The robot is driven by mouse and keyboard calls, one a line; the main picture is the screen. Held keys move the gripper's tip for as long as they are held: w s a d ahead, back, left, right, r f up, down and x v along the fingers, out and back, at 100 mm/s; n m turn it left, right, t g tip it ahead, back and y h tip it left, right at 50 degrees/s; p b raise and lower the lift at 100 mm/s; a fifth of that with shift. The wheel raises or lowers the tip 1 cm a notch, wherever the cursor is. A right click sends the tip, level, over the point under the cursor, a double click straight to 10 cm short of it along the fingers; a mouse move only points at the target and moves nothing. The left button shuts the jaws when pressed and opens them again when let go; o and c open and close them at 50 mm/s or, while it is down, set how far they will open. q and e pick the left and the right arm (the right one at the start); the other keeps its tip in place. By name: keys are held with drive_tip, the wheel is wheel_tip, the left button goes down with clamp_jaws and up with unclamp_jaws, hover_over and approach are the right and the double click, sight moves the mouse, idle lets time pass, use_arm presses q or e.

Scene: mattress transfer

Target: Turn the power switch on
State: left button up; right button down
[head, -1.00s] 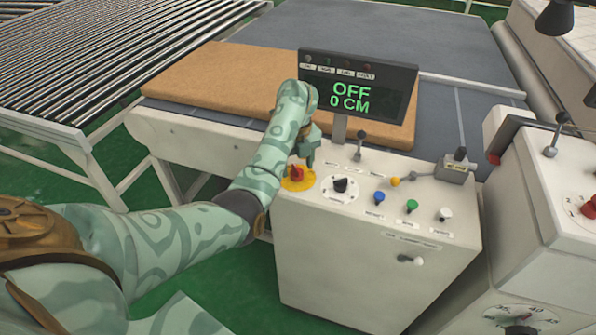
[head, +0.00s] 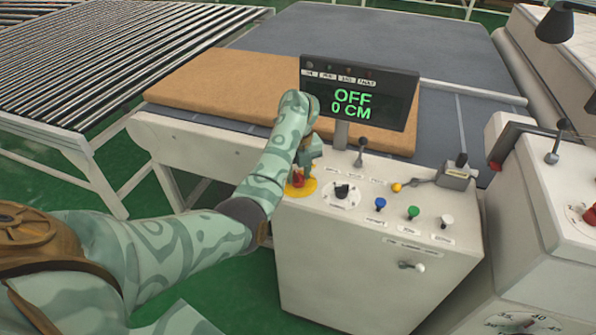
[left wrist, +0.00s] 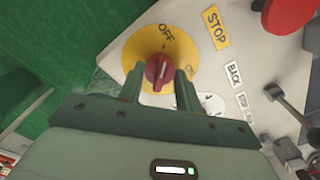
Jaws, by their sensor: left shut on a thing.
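The power switch is a red rotary knob (head: 298,181) on a round yellow plate (head: 308,189) at the left of the white console's top. In the left wrist view the red knob (left wrist: 157,71) sits between my two green fingers, on the yellow plate (left wrist: 139,52) marked OFF, with another label partly hidden at its right. The knob's white line points up, roughly toward OFF. My left gripper (left wrist: 158,84) is shut on the knob; in the head view the left gripper (head: 301,169) reaches down over it. The display (head: 360,93) reads OFF, 0 CM. My right gripper is out of view.
A black dial (head: 341,191) stands right of the knob, then blue, green and white buttons (head: 413,213) and small levers (head: 361,150). A brown mattress (head: 215,84) lies behind on the grey conveyor. Another white machine (head: 550,215) stands at the right.

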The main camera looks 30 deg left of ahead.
sight(299, 174)
use_arm(q)
drive_tip(key=m+p, duration=0.1)
drive_tip(key=m, duration=0.2)
drive_tip(key=shift+r+p, duration=0.15)
drive_tip(key=shift+p, duration=0.2)
drive_tip(key=m+p, duration=0.2)
drive_tip(key=m, duration=0.3)
drive_tip(key=shift+p, duration=0.3)
drive_tip(key=m+p, duration=0.2)
drive_tip(key=m, duration=0.3)
drive_tip(key=shift+m+p, duration=0.85)
drive_tip(key=shift+m, duration=1.25)
drive_tip(key=o, duration=1)
wheel_tip(299, 174, up, 16)
drive_tip(key=p, duration=0.6)
